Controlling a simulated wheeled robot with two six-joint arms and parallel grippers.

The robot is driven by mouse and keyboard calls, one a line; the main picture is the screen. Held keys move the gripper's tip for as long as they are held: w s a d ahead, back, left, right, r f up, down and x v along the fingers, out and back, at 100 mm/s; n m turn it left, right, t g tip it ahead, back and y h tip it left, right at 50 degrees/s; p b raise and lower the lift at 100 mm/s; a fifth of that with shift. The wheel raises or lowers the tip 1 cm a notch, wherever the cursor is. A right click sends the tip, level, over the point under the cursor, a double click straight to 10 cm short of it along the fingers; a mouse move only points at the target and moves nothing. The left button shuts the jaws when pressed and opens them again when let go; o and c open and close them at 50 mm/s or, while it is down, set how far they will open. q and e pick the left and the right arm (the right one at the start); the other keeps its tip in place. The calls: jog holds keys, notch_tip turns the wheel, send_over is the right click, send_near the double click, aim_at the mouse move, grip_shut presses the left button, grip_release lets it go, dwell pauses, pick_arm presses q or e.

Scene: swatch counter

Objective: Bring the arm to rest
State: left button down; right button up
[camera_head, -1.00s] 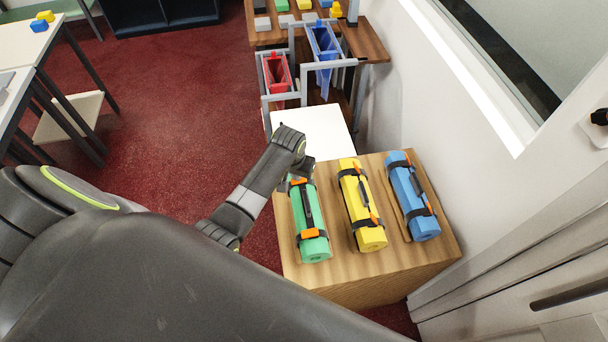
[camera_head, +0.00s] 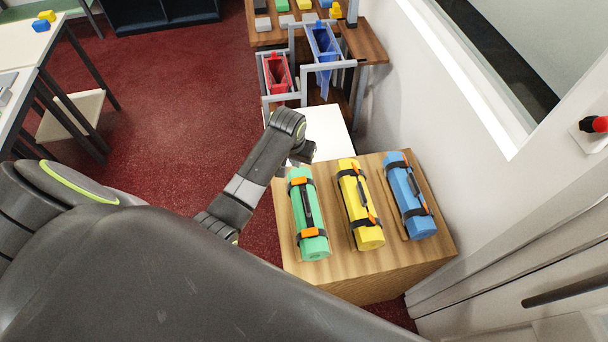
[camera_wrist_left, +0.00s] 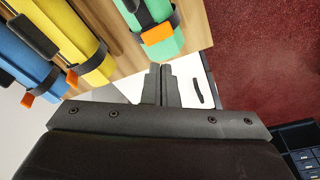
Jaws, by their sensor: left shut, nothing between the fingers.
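My left arm (camera_head: 258,170) reaches in from the left in the head view. Its gripper (camera_head: 303,155) is above the far left edge of the wooden box, near the far end of the green roll. In the left wrist view the two fingers of the left gripper (camera_wrist_left: 160,85) are together and empty, over a white surface. The green roll (camera_head: 309,215) lies on the wooden box and also shows in the left wrist view (camera_wrist_left: 155,20), apart from the fingertips. My right gripper is not in view.
A yellow roll (camera_head: 359,205) and a blue roll (camera_head: 409,197) lie beside the green one on the wooden box (camera_head: 350,285). A white surface (camera_head: 327,130) adjoins it. Beyond stand red (camera_head: 277,73) and blue (camera_head: 323,45) bins in a metal frame. A wall is at right; red floor is open at left.

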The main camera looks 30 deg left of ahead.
pick_arm(q)
jog(key=shift+r, duration=0.4)
